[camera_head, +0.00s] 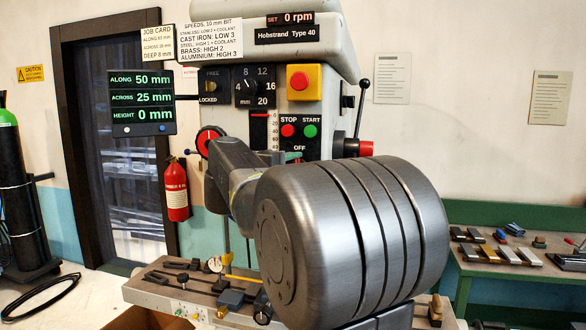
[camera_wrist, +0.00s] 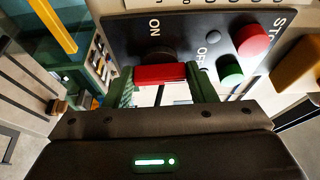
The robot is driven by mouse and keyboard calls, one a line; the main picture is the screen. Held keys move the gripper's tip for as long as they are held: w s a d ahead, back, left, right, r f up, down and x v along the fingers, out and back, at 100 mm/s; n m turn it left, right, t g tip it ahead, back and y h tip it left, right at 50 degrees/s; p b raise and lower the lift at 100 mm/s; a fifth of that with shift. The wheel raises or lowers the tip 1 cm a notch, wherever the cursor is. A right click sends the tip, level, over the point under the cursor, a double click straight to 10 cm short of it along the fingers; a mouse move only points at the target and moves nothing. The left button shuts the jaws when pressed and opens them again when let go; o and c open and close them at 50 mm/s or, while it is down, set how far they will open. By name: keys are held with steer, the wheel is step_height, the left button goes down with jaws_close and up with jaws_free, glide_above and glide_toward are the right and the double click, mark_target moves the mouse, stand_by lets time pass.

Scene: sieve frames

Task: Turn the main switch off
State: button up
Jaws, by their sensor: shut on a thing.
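The main switch has a red handle (camera_wrist: 160,74) on a dark round base, beside the ON and OFF marks of the dark panel (camera_wrist: 190,28) in the wrist view. The handle lies across the picture between my green fingers. My gripper (camera_wrist: 161,82) is shut on the red handle. I cannot tell for sure which mark the handle points to. In the head view the control panel (camera_head: 299,117) shows an OFF mark at its lower edge; my arm hides the handle there.
A red stop button (camera_wrist: 251,40) and a green start button (camera_wrist: 231,69) sit close to my gripper. A yellow-backed emergency button (camera_head: 304,82) is above the panel. A black lever with a red hub (camera_head: 362,148) stands to the right. Clamps and blocks lie on the machine table (camera_head: 150,290).

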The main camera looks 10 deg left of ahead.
stand_by(0.5)
steer(key=o, duration=1)
steer(key=shift+s, duration=0.1)
steer(key=b+v, duration=0.3)
steer(key=v, duration=1)
steer(key=shift+s+a+r, duration=0.1)
steer(key=shift+s+a, duration=0.1)
steer(key=shift+s, duration=0.05)
steer(key=p+x, duration=0.3)
steer(key=x, duration=1.1)
steer(key=shift+s, duration=0.1)
